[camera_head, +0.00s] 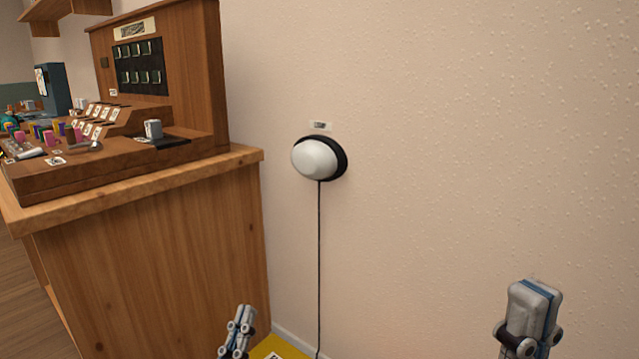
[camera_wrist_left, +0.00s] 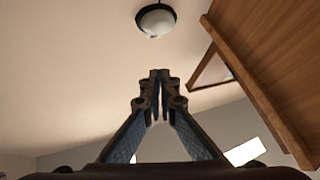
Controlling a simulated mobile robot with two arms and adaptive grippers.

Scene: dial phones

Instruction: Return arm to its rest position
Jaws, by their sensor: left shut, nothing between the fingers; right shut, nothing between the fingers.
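My left gripper (camera_head: 238,328) shows at the bottom of the head view, in front of the wooden cabinet's lower part. In the left wrist view its fingers (camera_wrist_left: 158,76) meet at the tips, with nothing between them. My right gripper (camera_head: 533,310) is at the lower right of the head view, in front of the bare wall. It is shut and empty. A white dome on a black round base (camera_head: 315,159) is fixed to the wall, apart from both grippers. It also shows at the top of the left wrist view (camera_wrist_left: 157,20).
A wooden desk (camera_head: 150,260) stands at the left, bearing a switchboard panel (camera_head: 140,62), a grey cup (camera_head: 153,129) and small coloured pieces. A black cord (camera_head: 319,260) hangs from the dome. A yellow thing (camera_head: 270,347) lies low by the wall. The right wall is bare.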

